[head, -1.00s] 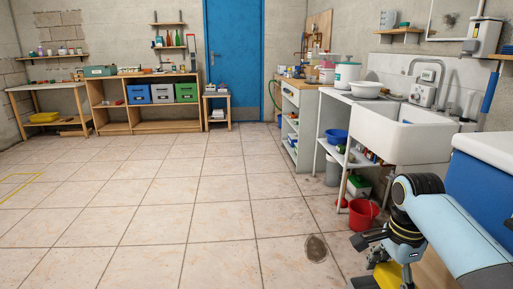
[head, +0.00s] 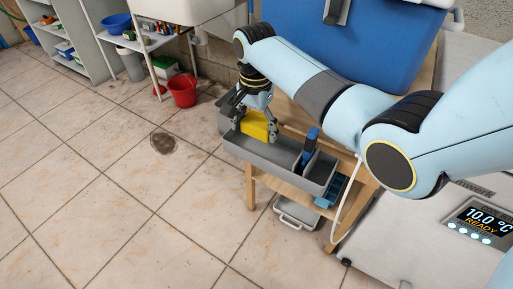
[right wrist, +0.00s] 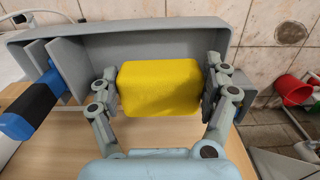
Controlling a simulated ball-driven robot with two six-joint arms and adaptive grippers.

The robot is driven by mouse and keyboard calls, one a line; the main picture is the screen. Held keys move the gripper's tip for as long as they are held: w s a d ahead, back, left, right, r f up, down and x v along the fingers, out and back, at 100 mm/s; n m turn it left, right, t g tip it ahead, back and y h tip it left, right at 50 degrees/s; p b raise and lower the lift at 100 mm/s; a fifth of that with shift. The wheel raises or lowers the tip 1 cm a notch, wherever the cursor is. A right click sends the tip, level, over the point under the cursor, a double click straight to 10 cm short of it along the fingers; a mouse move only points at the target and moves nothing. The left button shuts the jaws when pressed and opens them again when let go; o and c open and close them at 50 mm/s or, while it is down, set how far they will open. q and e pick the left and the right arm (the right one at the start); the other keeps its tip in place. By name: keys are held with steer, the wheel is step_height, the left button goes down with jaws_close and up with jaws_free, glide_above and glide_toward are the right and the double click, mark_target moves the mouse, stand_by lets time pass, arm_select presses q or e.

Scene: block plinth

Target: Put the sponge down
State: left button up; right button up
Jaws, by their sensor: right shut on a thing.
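The yellow sponge (head: 254,126) is held between the fingers of my right gripper (head: 255,120), which is shut on it. In the head view it shows just behind the front wall of a grey tray (head: 265,160), toward the tray's left end. In the right wrist view the sponge (right wrist: 160,88) sits between both fingers (right wrist: 160,92) and covers part of the tray (right wrist: 150,42). I cannot tell whether its underside touches anything. My left gripper is not in view.
A blue and black handled tool (head: 309,147) stands in the tray's right part. The tray is on a wooden table (head: 268,182). A blue object (head: 329,191) lies beside the tray. A red bucket (head: 182,92) stands on the floor, near a drain (head: 163,143).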

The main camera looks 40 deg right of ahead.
mark_target(255, 137)
step_height(255, 137, down, 3)
steer(key=shift+f+b, duration=0.1)
steer(key=shift+b, duration=0.25)
steer(key=shift+f, duration=0.2)
step_height(255, 137, down, 3)
steer(key=shift+f+b, duration=0.2)
steer(key=shift+b, duration=0.6)
steer(key=o, duration=0.9)
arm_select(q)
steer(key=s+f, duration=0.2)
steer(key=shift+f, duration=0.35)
arm_select(e)
steer(key=shift+o, duration=0.2)
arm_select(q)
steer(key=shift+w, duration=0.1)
